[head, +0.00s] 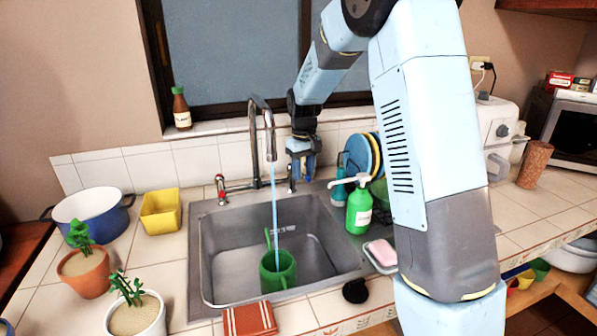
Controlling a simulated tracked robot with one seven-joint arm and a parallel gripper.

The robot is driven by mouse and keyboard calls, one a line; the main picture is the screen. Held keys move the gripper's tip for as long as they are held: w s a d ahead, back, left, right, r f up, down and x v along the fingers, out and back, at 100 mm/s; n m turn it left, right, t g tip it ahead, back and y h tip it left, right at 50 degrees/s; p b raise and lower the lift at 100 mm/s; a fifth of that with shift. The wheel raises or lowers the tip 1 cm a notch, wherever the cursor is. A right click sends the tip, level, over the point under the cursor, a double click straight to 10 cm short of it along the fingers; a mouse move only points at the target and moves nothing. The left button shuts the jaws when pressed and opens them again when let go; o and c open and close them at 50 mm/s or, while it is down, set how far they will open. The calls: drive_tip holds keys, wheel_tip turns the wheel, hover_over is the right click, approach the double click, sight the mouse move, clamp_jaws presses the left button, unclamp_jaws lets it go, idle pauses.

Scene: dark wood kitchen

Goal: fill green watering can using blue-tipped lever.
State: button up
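The green watering can (278,271) stands in the metal sink, near its front. A thin stream of water (275,215) runs from the tall faucet (254,140) down into the can's top. The water level inside cannot be seen. A red-tipped lever (221,187) is at the faucet's left. The right-hand lever (291,180) is beside my gripper, and its tip is hard to make out. My gripper (303,178) points down just right of the faucet, close to that lever. Whether it touches the lever, and how far its fingers are apart, is unclear.
A green soap bottle (358,208), a pink soap (382,253) in its dish and drying plates (360,155) are right of the sink. A yellow container (160,211), a blue pot (92,216) and two potted plants (84,270) are left. A brown cloth (249,320) lies in front.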

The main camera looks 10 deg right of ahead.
sight(303, 173)
drive_tip(key=shift+r, duration=0.25)
wheel_tip(303, 173, up, 13)
idle(0.6)
drive_tip(key=shift+r, duration=0.1)
idle(4.8)
